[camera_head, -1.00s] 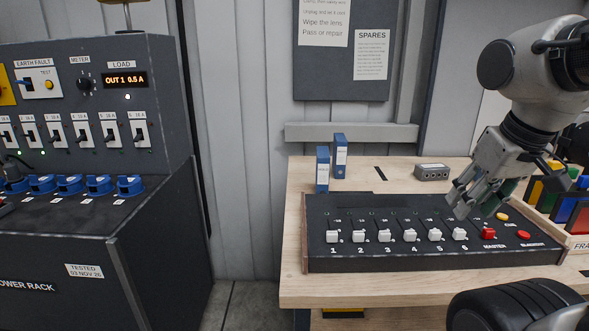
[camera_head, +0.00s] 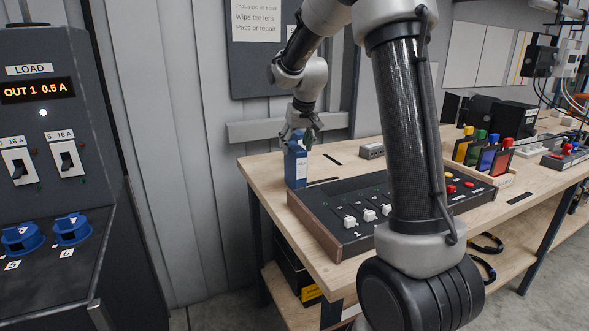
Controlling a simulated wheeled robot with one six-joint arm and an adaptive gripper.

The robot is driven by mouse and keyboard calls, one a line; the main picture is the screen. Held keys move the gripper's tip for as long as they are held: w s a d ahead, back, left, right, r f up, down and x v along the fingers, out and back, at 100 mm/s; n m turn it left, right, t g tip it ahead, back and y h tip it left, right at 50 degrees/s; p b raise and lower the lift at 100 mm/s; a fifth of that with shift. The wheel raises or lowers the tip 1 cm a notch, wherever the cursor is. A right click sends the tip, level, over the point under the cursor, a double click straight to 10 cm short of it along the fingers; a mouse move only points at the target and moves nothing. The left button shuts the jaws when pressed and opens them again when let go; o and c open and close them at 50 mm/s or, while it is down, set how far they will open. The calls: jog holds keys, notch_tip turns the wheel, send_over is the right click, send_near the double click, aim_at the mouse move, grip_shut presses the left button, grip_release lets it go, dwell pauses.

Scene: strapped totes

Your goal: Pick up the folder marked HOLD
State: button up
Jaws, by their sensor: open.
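The nearer folder (camera_head: 296,168) shows a pale label, too small to read, so I cannot tell which one is marked HOLD. The other one is mostly hidden behind it and my gripper; a little blue shows near the fingers. My gripper (camera_head: 302,138) points down with its fingers open at the top of the folders. I cannot tell whether it touches either folder or which one lies between its fingers.
A dark sloping console (camera_head: 330,215) with white switches lies close in front of the folders. A small grey box (camera_head: 371,151) sits to their right. Coloured folders (camera_head: 483,150) stand farther right. A wall rail (camera_head: 290,128) runs behind the folders.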

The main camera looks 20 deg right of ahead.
aim_at(293, 161)
jog(key=x, duration=0.7)
jog(key=shift+w+d+f, duration=0.15)
jog(key=shift+f, duration=0.1)
jog(key=shift+f, duration=0.25)
jog(key=shift+c, duration=0.2)
jog(key=c, duration=1.2)
